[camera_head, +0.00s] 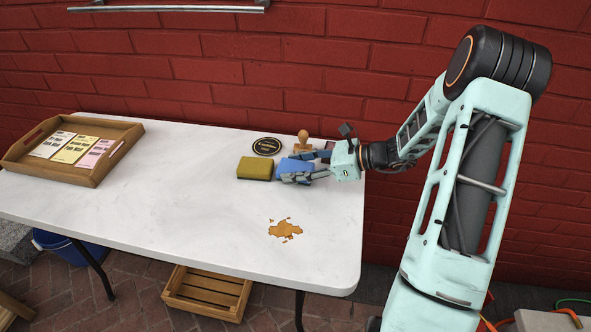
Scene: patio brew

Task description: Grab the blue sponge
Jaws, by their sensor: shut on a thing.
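The blue sponge (288,165) is on the white table, near its right end. My gripper (291,168) reaches in from the right and is shut on the blue sponge, with one finger along its far side and one along its near side. The fingers hide part of the sponge. I cannot tell whether the sponge is lifted off the table top. A yellow-green sponge (255,168) lies just left of it.
A wooden stamp (303,141) and a round black coaster (266,146) sit close behind. A brown spill (285,229) lies in front on the table (200,215). A wooden tray (115,155) with cards is at the left. A brick wall (250,70) stands behind.

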